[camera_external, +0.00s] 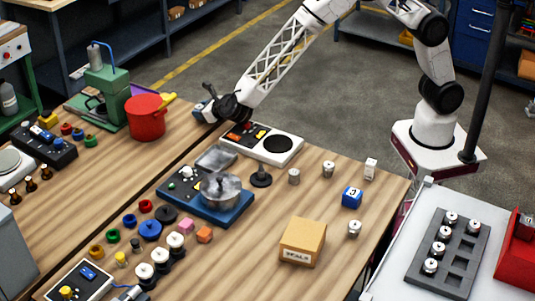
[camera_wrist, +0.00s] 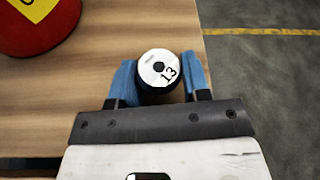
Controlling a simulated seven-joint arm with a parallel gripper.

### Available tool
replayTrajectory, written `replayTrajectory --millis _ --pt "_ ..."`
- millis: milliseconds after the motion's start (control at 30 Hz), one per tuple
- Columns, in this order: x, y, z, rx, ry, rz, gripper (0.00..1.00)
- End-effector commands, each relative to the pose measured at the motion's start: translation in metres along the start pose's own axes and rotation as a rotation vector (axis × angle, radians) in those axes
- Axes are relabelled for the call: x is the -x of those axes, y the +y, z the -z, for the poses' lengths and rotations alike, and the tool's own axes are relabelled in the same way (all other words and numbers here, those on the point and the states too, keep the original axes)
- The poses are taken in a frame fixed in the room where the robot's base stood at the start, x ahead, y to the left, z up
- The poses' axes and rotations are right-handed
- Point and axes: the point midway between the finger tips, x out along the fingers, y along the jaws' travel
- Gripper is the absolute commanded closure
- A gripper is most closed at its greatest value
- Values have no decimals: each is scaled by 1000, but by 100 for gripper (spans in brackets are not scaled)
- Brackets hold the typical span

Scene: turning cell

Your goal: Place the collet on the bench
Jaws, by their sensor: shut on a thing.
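The collet (camera_wrist: 153,65) is a short round piece with a dark side and a white top face marked 13, with a dark hole in its middle. My gripper (camera_wrist: 160,75) is shut on it, with one blue finger at each side. In the external view my gripper (camera_external: 203,109) is low at the far edge of the wooden bench (camera_external: 335,169), just right of the red pot (camera_external: 146,118).
The red pot also shows in the wrist view (camera_wrist: 35,35), left of the collet. A white panel (camera_external: 262,143) with a dark disc lies nearer the camera. A cardboard box (camera_external: 303,242) and several small metal cylinders stand on the near bench. A grey rack (camera_external: 449,253) is at right.

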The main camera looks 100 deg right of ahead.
Motion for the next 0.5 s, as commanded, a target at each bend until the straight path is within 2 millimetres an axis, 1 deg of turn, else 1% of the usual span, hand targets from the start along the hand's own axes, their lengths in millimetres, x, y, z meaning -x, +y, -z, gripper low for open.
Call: replayTrajectory --millis 400,433,500 --pt "-1 1 2 0 0 0 84" --pt "-1 1 2 0 0 0 54" --pt "-1 1 2 -1 0 0 43"
